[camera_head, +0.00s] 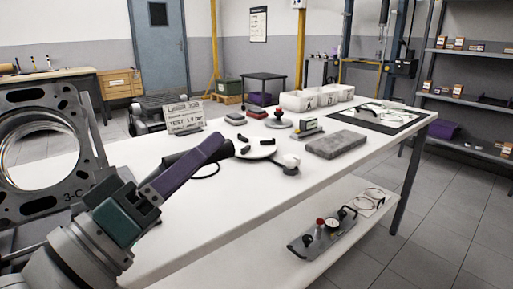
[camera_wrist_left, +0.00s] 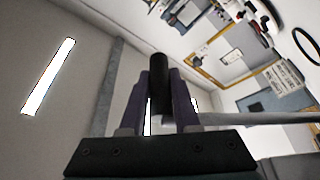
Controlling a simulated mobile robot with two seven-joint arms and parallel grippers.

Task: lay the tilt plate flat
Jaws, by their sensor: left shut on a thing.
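A large grey metal plate (camera_head: 77,160) marked "3-C", with a big round bore and several smaller holes, stands steeply at the left edge in the head view. It is cut off by the frame, and I cannot tell for sure that it is the tilt plate. My left gripper (camera_head: 209,149) is in front of the bench, right of this plate. Its purple fingers are shut on a black cylindrical grip (camera_wrist_left: 159,88), upright between them in the wrist view. In the head view, a dark cylinder (camera_head: 176,160) shows beside the fingers. My right gripper is not in view.
The white bench (camera_head: 222,212) carries a sign (camera_head: 185,115), a round white dish (camera_head: 262,153) with black pieces, a grey slab (camera_head: 336,145) and white bins (camera_head: 303,101). Gauges on a tray (camera_head: 322,238) lie on the lower shelf. The bench's near front is clear.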

